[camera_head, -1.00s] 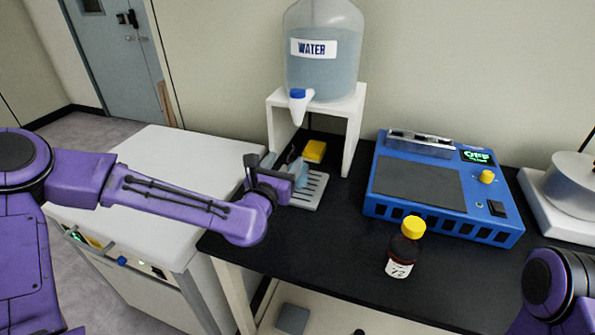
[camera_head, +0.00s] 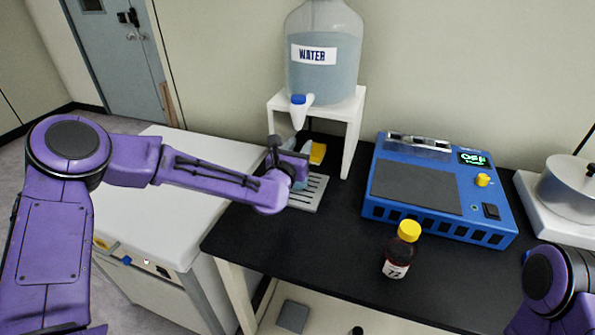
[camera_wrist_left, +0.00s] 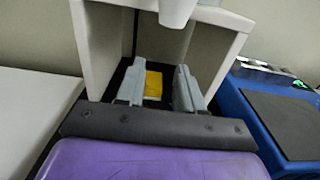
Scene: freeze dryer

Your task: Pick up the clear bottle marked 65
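I cannot make out a clear bottle marked 65 in either view. A yellow object (camera_head: 317,153) shows under the white stand, partly hidden by my left gripper (camera_head: 296,176). In the left wrist view the yellow object (camera_wrist_left: 153,85) appears between and beyond the two grey fingers of my left gripper (camera_wrist_left: 157,92). The fingers are apart, and I see nothing clamped between them. I cannot tell whether the yellow object is a cap. A dark amber bottle (camera_head: 401,252) with a yellow cap and a white label stands upright on the black bench. My right gripper is out of view.
A large water jug (camera_head: 322,75) sits on the white stand (camera_head: 354,125), its spout hanging in front. A slotted grey tray (camera_head: 313,192) lies below. A blue device (camera_head: 440,190) and a silver pot (camera_head: 572,188) stand to the right. The bench (camera_head: 320,245) front is mostly clear.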

